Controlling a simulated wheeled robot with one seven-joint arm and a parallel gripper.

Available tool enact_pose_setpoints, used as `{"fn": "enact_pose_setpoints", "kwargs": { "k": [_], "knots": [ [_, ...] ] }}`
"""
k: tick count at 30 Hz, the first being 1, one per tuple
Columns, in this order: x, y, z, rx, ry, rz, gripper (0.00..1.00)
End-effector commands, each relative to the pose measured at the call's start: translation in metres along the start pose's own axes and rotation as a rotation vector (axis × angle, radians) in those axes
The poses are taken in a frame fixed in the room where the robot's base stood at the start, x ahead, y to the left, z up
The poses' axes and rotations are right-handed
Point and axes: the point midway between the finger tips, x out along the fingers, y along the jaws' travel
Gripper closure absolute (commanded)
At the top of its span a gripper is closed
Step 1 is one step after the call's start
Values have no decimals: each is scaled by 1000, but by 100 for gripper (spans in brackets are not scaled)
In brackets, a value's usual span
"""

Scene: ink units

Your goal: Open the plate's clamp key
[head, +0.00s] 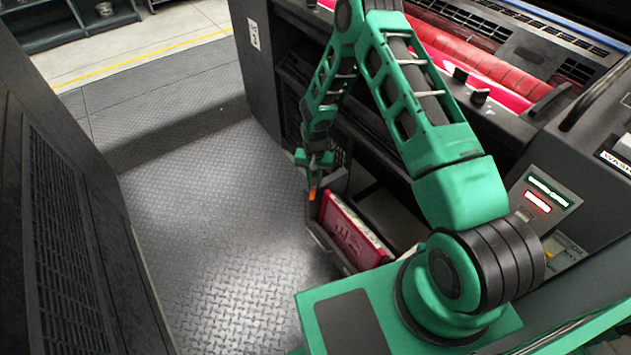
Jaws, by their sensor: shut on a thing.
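My gripper (313,178) is low in front of the press, at the end of my green arm, just above the upper left corner of a red plate (352,236) with pale markings. The plate stands tilted in a dark frame (319,234) with a pale edge. A small orange piece (312,194), which I take for the clamp key, shows at my fingertips. My gripper is shut on it. The key's shape and its exact turn are too small to tell, and the jaws partly hide it.
The press (262,75) with red rollers (480,66) stands behind my arm. A control panel (545,195) with lit green and red labels is at the right. A dark cabinet (70,230) stands at the left. The tread-plate floor (205,215) between them is clear.

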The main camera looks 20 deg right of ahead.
Motion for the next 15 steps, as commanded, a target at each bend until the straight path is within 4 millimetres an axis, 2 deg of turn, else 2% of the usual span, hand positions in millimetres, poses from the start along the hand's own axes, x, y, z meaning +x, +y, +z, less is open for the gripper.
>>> {"fn": "enact_pose_setpoints", "kwargs": {
  "k": [15],
  "knots": [
    [0,-2,-1,478,2,-6,100]
  ]
}}
